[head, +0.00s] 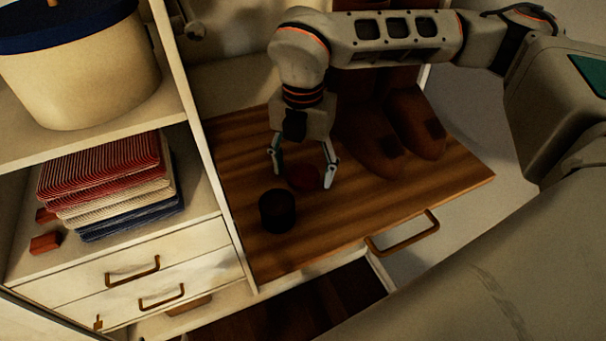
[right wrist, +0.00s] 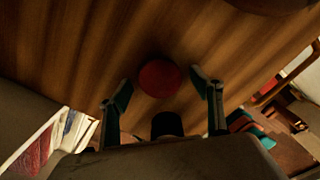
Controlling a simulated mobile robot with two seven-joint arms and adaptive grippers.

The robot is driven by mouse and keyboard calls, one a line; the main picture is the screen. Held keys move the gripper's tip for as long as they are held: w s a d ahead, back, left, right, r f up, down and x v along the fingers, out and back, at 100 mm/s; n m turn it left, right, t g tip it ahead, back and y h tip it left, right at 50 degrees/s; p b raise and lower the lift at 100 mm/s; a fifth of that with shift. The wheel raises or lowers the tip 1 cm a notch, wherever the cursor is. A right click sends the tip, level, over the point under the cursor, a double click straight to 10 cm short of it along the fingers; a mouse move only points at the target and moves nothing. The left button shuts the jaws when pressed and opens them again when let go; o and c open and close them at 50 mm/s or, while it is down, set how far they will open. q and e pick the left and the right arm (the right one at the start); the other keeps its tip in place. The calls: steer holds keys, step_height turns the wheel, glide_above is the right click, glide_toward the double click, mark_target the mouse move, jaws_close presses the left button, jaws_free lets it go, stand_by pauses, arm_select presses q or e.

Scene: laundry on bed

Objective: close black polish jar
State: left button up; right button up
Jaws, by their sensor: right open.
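The black polish jar (head: 277,211) stands upright on the wooden board, just in front and left of my right gripper. A dark round shape, probably the same jar (right wrist: 167,124), shows at the lower middle of the right wrist view. My right gripper (head: 303,172) points down, open, with its fingers on either side of a round red piece (head: 303,178). In the right wrist view the red piece (right wrist: 160,78) lies just beyond the open fingertips (right wrist: 161,90). I cannot tell whether it is a lid or another jar. My left gripper is not in view.
Brown shoes (head: 385,142) stand on the wooden board (head: 420,200), right of the gripper. At left, folded red, cream and blue cloths (head: 110,185) lie on a shelf below a cream box (head: 85,75) with a blue lid. A pull handle (head: 405,235) sits at the board's front edge.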

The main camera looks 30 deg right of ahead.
mark_target(303, 174)
steer(key=c, duration=0.9)
steer(key=shift+r, duration=0.1)
step_height(303, 174, up, 20)
steer(key=shift+f, duration=0.1)
